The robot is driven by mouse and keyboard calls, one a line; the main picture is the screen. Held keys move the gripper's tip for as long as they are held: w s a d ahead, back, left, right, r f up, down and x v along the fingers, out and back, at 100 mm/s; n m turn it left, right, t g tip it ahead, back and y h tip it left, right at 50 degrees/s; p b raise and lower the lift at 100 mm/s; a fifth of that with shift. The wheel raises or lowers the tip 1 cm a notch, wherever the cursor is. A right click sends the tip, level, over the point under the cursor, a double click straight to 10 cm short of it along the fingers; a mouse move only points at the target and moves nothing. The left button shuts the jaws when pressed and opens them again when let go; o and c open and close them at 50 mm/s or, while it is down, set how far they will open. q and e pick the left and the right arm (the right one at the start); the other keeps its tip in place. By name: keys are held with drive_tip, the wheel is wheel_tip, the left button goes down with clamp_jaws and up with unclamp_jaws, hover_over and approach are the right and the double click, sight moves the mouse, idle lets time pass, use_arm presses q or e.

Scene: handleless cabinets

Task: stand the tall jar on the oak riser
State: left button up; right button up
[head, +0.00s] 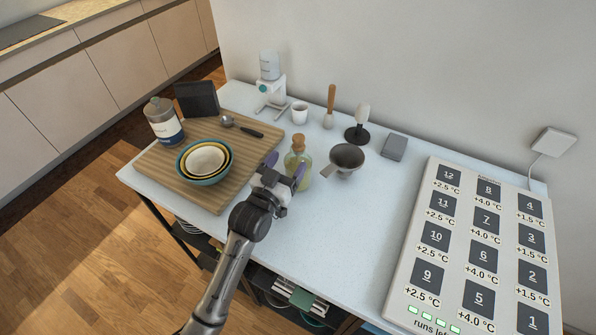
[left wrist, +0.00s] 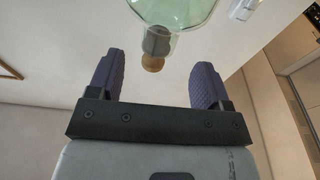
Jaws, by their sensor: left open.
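A clear glass jar with a cork stopper and pale green contents (head: 298,165) stands upright on the white counter, just right of the wooden board; I take it as the tall jar. The oak riser appears to be this low wooden board (head: 222,195). My left gripper (head: 286,168) is open at the near side of the corked jar, its purple fingers pointing at it. In the left wrist view the jar (left wrist: 172,14) appears upside down, its cork between the two fingers (left wrist: 155,80); I see no contact. My right gripper is out of view.
A funnel (head: 346,158) is right of the corked jar. A numbered panel (head: 470,250) lies right. The counter's front middle is clear.

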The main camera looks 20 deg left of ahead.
sight(294, 155)
use_arm(q)
drive_tip(key=shift+b+x, duration=0.5)
drive_tip(key=shift+x, duration=2.4)
drive_tip(key=shift+f, duration=0.1)
drive_tip(key=shift+c, duration=0.2)
clamp_jaws()
